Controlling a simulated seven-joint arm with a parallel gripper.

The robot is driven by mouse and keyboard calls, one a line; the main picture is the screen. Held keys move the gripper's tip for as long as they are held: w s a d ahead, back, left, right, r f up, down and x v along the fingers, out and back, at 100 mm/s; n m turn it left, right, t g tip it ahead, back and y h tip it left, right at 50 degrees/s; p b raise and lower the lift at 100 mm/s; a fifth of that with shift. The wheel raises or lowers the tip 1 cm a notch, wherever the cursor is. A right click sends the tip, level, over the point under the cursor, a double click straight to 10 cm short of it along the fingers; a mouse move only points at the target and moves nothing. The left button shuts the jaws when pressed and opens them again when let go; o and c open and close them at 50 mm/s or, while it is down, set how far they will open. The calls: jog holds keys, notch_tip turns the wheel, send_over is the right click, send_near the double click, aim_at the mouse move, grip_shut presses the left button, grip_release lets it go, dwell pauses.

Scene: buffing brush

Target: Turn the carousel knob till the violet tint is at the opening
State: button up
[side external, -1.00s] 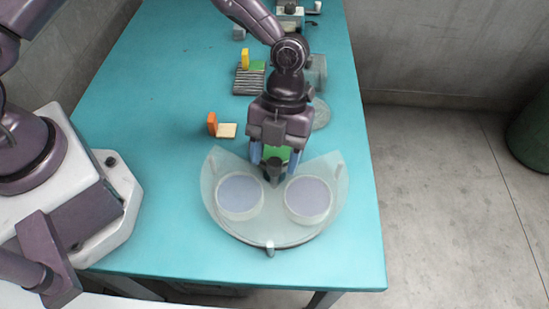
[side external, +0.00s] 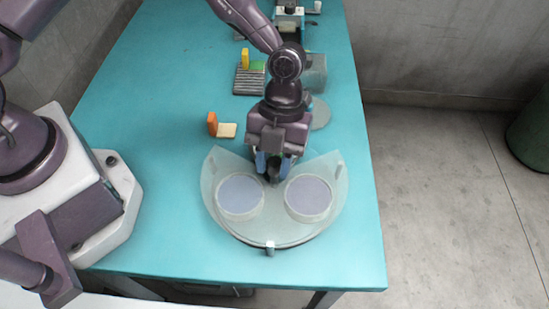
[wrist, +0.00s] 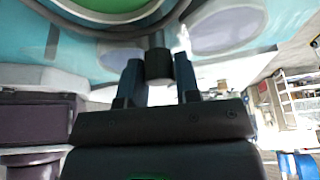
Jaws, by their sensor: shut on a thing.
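The carousel (side external: 269,228) is a round unit under a pale, clear fan-shaped cover near the table's front. Two round pans with dull blue-violet faces show through it, a left pan (side external: 240,195) and a right pan (side external: 308,197). My gripper (side external: 273,172) points down at the back middle of the carousel. It is shut on the dark knob (wrist: 159,66), which shows between the two fingers in the wrist view. A green round pan (wrist: 105,4) shows at the top edge of the wrist view. My gripper hides the opening area in the side view.
An orange block (side external: 212,123) and a cream block (side external: 227,130) sit behind and left. A ribbed grey rack (side external: 249,80) with a yellow block (side external: 245,59) is farther back. A clear disc (side external: 320,113) lies behind my gripper.

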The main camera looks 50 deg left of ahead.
jog(key=n+t, duration=0.1)
jog(key=n, duration=0.2)
jog(key=n+t+h, duration=0.1)
jog(key=n, duration=0.3)
jog(key=shift+h, duration=0.3)
jog(key=n+t, duration=0.1)
jog(key=n, duration=0.2)
jog(key=n+t, duration=0.1)
jog(key=n, duration=0.3)
jog(key=shift+t, duration=0.4)
jog(key=n+t, duration=0.1)
jog(key=n, duration=0.3)
jog(key=shift+n+t, duration=0.4)
jog(key=shift+n+t+y, duration=0.6)
jog(key=shift+n+y, duration=0.2)
jog(key=shift+n, duration=1.5)
jog(key=o, duration=0.9)
